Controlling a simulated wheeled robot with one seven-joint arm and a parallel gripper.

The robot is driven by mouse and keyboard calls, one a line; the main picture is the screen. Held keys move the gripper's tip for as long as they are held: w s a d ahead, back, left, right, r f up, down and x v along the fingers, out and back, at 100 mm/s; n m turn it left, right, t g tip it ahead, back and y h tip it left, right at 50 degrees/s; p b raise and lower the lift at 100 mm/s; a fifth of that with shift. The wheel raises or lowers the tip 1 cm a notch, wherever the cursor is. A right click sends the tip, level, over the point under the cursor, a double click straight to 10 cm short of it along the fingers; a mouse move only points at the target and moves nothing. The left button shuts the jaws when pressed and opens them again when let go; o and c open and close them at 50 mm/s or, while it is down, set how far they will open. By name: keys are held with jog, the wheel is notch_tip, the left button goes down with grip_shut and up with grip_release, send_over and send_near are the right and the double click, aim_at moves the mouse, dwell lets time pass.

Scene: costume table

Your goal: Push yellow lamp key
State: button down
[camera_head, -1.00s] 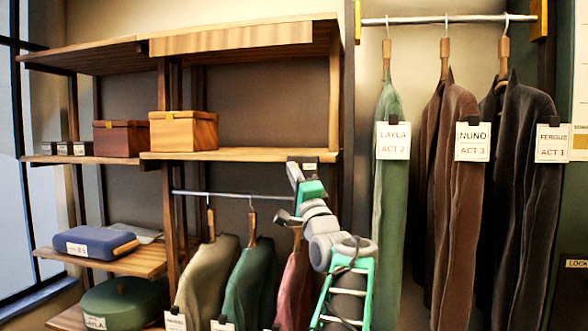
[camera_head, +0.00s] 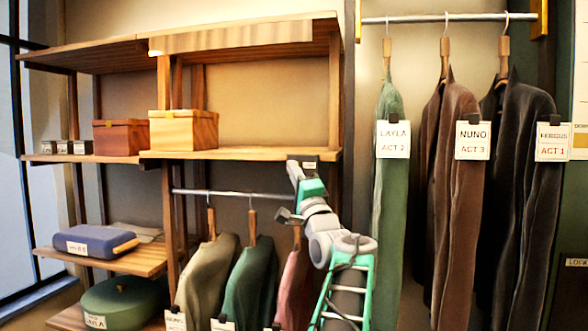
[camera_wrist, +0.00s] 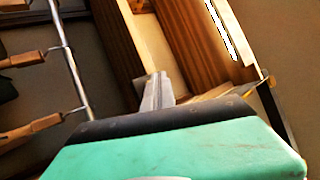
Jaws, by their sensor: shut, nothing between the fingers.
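I cannot clearly make out the yellow lamp key in either view. In the wrist view a small yellowish piece (camera_wrist: 220,91) shows beyond my gripper, but I cannot tell what it is. My gripper (camera_wrist: 157,82) is shut and empty, with its grey fingers close to a wooden shelf board. In the head view my gripper (camera_head: 293,168) points up beneath the right end of the long shelf.
Two wooden boxes stand on the middle shelf (camera_head: 240,154). A rail (camera_head: 235,193) with jackets hangs below it, close to my arm. Labelled costumes hang from the taller rail (camera_head: 420,20) at the right. A bright white strip (camera_wrist: 228,30) shows in the wrist view.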

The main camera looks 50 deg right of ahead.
jog(key=shift+s+a, duration=0.1)
jog(key=shift+a, duration=0.15)
jog(key=shift+f, duration=0.1)
jog(key=a+b, duration=0.1)
jog(key=s+a+b, duration=0.1)
jog(key=a+b, duration=0.1)
jog(key=s+a+b, duration=0.1)
jog(key=a+b, duration=0.1)
jog(key=shift+s+a, duration=0.15)
jog(key=shift+a, duration=0.1)
